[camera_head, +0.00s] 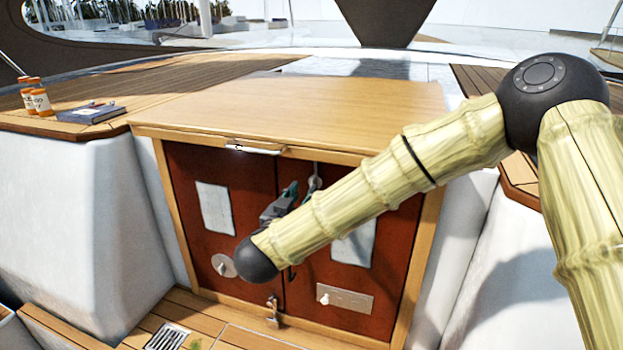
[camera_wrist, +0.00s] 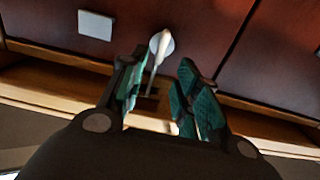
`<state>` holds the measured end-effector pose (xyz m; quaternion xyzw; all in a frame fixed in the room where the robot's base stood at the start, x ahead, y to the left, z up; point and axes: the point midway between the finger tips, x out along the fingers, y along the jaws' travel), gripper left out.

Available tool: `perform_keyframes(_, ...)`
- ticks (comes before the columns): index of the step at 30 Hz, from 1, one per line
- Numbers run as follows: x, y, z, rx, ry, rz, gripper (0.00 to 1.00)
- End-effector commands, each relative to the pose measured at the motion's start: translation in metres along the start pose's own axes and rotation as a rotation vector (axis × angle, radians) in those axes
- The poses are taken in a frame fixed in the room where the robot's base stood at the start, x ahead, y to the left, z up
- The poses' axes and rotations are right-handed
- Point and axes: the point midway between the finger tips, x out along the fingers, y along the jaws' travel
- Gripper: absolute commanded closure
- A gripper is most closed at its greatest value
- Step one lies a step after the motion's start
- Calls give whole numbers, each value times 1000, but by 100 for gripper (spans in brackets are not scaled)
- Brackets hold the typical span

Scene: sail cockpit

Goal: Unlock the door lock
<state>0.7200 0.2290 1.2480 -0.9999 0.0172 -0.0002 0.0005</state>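The door lock (camera_head: 314,182) is a pale round knob with a thin lever. It sits high on the right red door (camera_head: 385,240), close to the gap between the doors. In the wrist view the lock (camera_wrist: 162,45) shows as a white knob with its lever, between my fingertips in the picture. My gripper (camera_head: 288,194) is just left of the lock in the head view, partly hidden by my arm. In the wrist view my gripper (camera_wrist: 160,72) has teal fingers that stand apart. I cannot tell whether either finger touches the lever.
The wooden hatch top (camera_head: 300,105) overhangs the doors, with a metal handle (camera_head: 255,147) on its front edge. A round plate (camera_head: 223,265) is on the left door, a rectangular plate (camera_head: 345,299) on the right. A metal latch (camera_head: 272,309) sits at the bottom. White seats flank the doors.

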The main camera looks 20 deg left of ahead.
Motion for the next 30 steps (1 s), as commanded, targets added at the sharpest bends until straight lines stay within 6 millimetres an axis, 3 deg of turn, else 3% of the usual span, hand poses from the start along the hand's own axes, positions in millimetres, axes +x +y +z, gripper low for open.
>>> perform_keyframes(6, 37, 1, -3, 1, -2, 3, 68)
perform_keyframes(12, 61, 1, -2, 0, -2, 1, 68)
perform_keyframes(26, 72, 1, 0, -1, 0, 0, 68)
perform_keyframes(27, 72, 1, 0, -1, 0, 0, 70)
perform_keyframes(30, 72, 1, 0, -1, 0, 0, 88)
